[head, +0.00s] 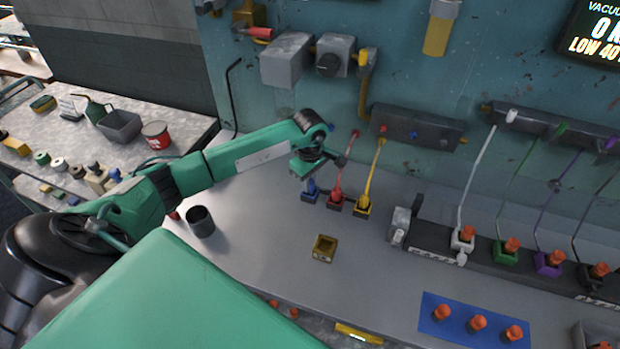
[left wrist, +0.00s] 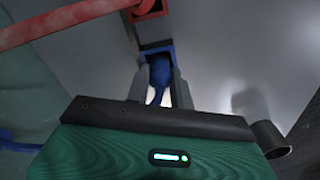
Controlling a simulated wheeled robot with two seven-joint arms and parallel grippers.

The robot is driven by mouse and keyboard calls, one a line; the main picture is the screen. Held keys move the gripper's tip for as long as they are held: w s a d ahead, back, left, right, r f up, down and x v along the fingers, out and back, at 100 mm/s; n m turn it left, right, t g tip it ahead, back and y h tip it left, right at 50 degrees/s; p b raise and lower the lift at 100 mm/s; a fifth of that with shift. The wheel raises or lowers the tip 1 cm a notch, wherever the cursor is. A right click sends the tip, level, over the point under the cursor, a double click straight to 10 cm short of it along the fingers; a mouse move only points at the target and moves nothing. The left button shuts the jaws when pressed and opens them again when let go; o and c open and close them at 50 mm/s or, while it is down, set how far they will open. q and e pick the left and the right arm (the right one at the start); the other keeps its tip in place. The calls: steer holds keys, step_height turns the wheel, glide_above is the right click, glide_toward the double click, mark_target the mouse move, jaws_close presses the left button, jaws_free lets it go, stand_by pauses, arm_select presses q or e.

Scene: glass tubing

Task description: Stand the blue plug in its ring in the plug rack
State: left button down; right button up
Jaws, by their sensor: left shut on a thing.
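The blue plug (left wrist: 159,76) is between the two fingers of my left gripper (left wrist: 160,88), which is shut on it. In the left wrist view its far end meets the square blue ring (left wrist: 157,51); I cannot tell how deep it sits. In the head view my left gripper (head: 312,180) is right above the blue ring (head: 309,197), the leftmost of the plug rack, and mostly hides the plug. The red ring (head: 335,204) and yellow ring (head: 362,210) stand to its right, each with a plug and tube. My right gripper is not in view.
The red tube (head: 345,165) and yellow tube (head: 372,170) rise close to the right of my gripper. A dark cup (head: 201,222) and a small brass box (head: 324,248) stand on the bench. The bench between them is clear.

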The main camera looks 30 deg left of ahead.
arm_select(q)
steer(key=shift+f, duration=0.2)
steer(key=c, duration=1.2)
jaws_free()
steer(key=shift+r, duration=0.1)
steer(key=shift+r, duration=0.2)
steer(key=shift+w+r+b, duration=0.1)
steer(key=shift+r+b, duration=0.2)
step_height(320, 180, up, 11)
steer(key=b, duration=0.3)
steer(key=shift+r+b, duration=0.15)
steer(key=shift+b, duration=0.2)
